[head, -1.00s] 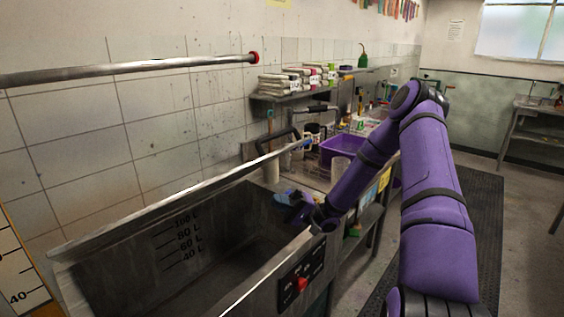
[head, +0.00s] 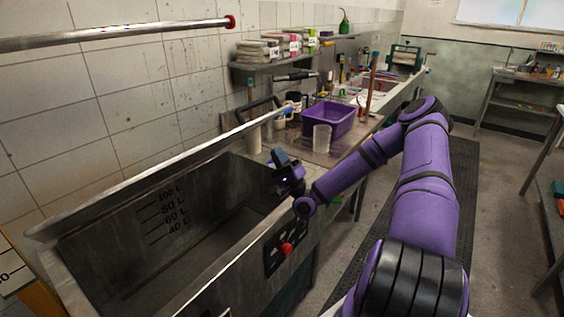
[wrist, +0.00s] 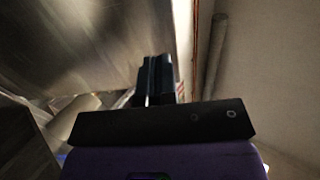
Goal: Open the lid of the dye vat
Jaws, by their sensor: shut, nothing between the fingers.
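The dye vat (head: 215,292) is a large steel tank at the left of the head view, with litre marks inside its back wall. Its steel lid (head: 150,172) stands raised along the back, seen nearly edge-on, and the vat's inside is in plain view. A dark bar handle (head: 258,106) shows at the lid's right end. My gripper (head: 283,162) is shut and empty over the vat's right end, below the lid's right edge. In the wrist view its dark fingers (wrist: 155,78) are together, beside a broad metal surface at upper left. I cannot tell whether they touch it.
A control panel with a red knob (head: 287,249) is on the vat's front. A bench to the right holds a purple tub (head: 330,118) and a clear beaker (head: 322,138). A rail (head: 120,35) runs along the wall above. The dark floor mat (head: 458,190) has free room.

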